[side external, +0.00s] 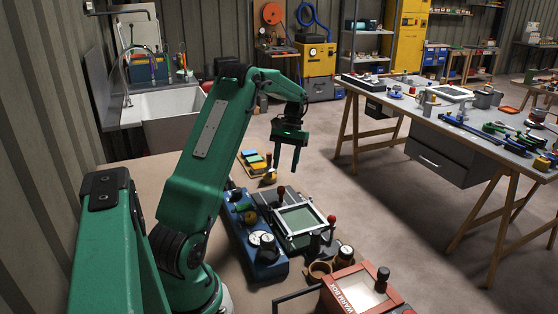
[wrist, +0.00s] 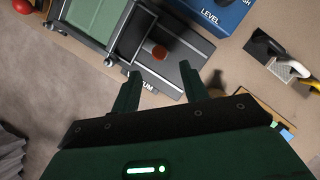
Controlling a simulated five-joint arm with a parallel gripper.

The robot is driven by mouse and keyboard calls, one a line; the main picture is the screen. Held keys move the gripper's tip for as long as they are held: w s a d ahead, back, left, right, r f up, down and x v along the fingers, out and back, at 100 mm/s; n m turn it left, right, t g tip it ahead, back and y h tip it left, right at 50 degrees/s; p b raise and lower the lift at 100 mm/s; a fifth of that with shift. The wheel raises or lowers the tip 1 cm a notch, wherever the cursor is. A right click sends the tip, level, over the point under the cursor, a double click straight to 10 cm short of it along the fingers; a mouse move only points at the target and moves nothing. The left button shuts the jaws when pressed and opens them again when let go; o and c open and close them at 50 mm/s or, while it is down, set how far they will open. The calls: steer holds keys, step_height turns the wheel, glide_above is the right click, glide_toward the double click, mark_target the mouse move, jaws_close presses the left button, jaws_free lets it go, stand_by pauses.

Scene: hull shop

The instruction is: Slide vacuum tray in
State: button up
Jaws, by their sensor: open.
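The vacuum unit (side external: 300,222) has a pale frame around a green pane and stands on the bench. In the wrist view its green pane (wrist: 83,18) is at the upper left. A dark tray (wrist: 172,72), with part of a label ending in "UM", reaches out from the frame toward my gripper. A reddish-brown knob (wrist: 158,52) stands on it. My gripper (side external: 287,168) points down above the bench, beyond the unit's far end. In the wrist view my gripper's (wrist: 174,75) fingers are apart with nothing held, and the knob appears just ahead of them.
A blue box marked LEVEL (wrist: 215,14) stands close beside the unit; the blue holder (side external: 265,262) shows at its left in the side view. A red box (side external: 360,293) and round cups (side external: 320,270) are nearer the camera. Coloured pads (side external: 254,160) lie behind.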

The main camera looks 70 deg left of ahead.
mark_target(281, 187)
steer(key=shift+x, duration=3.75)
jaws_close()
